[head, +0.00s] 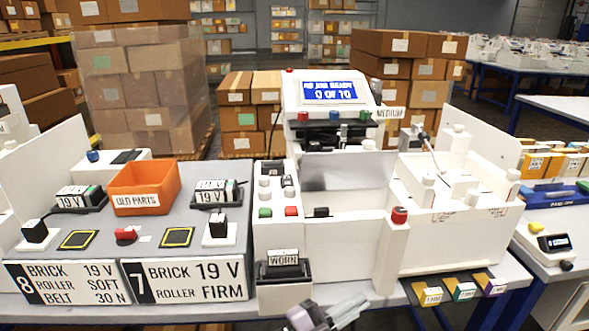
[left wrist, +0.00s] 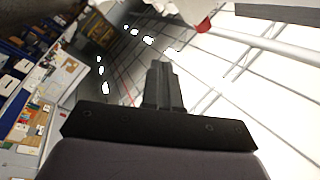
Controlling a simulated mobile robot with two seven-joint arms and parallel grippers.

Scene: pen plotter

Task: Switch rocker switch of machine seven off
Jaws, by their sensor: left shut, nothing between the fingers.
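A sign with a large 7 (head: 187,280) reads brick 19 V, roller firm, on the front of the grey bench. Behind it are a black block on a white base (head: 218,229), a yellow-framed black square (head: 177,237) and a 19 V brick (head: 217,194). A small red part (head: 126,234) sits left of the square. I cannot tell which part is the rocker switch or its position. My left gripper (head: 318,316) is low at the front edge, right of the sign and apart from these parts. Its fingers are shut and empty in the left wrist view (left wrist: 163,88).
A white machine with a screen (head: 330,92) stands right of the sign, with green (head: 265,212) and red buttons (head: 291,211) and a red-topped post (head: 398,216). An orange bin (head: 142,184) labelled old parts sits on the bench. A block labelled worn (head: 283,261) stands near my gripper.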

